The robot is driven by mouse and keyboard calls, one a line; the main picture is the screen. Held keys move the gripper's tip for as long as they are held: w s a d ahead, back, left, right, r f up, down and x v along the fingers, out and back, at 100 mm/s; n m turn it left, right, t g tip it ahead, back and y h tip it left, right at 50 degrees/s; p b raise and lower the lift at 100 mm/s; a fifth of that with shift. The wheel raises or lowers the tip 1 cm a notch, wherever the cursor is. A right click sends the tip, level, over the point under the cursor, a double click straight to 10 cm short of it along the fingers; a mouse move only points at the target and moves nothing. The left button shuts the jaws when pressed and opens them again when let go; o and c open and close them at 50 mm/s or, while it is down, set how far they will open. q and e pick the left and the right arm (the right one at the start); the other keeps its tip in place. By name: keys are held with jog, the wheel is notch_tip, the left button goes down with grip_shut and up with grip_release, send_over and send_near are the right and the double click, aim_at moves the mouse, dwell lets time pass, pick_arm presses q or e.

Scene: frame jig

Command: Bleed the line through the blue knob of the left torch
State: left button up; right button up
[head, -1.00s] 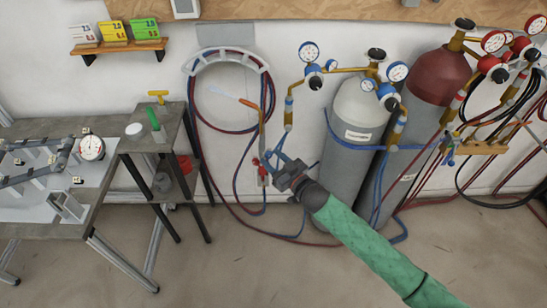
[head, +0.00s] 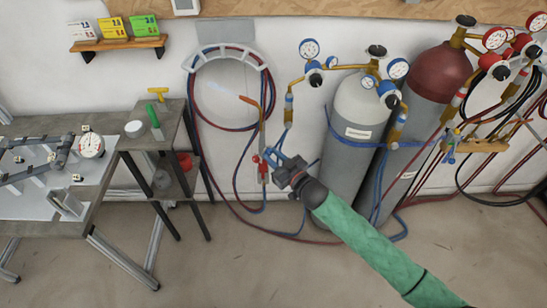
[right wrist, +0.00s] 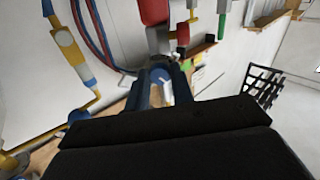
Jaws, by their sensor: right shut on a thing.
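The left torch (head: 262,128) hangs upright on the wall below the hose coil, its orange tip (head: 249,101) bent to the left. A red knob (head: 257,159) shows at its lower end; in the right wrist view a red knob (right wrist: 183,33) sits just beyond my fingers. My right gripper (head: 273,158) reaches the torch's lower end from the right and is shut on the blue knob, which the fingers mostly hide. The right wrist view shows the blue fingers (right wrist: 160,84) close together around it. My left gripper is not in view.
A grey cylinder (head: 353,145) and a dark red cylinder (head: 441,73) with regulators stand right of the torch. Blue and red hoses hang from the coil (head: 228,62) and trail on the floor. A small side table (head: 172,118) and workbench (head: 100,195) stand left.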

jog(key=shift+f+n, duration=0.1)
jog(key=shift+n, duration=0.2)
jog(key=n+b, duration=0.1)
jog(key=n, duration=0.1)
jog(key=shift+n+y, duration=0.3)
jog(key=n+b, duration=0.1)
jog(key=n, duration=0.1)
jog(key=shift+w+n, duration=0.1)
jog(key=shift+n, duration=0.3)
jog(key=shift+d+n+y+b, duration=0.1)
jog(key=shift+n+y+b, duration=0.4)
jog(key=shift+n, duration=1.3)
jog(key=shift+n+y+b, duration=0.1)
jog(key=shift+n+b, duration=0.7)
jog(key=shift+n, duration=1)
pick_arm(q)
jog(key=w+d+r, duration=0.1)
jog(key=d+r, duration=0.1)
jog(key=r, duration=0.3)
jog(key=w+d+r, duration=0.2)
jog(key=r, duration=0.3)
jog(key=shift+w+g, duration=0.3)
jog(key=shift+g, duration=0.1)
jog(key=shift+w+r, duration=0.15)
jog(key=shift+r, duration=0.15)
pick_arm(e)
jog(key=shift+n, duration=0.3)
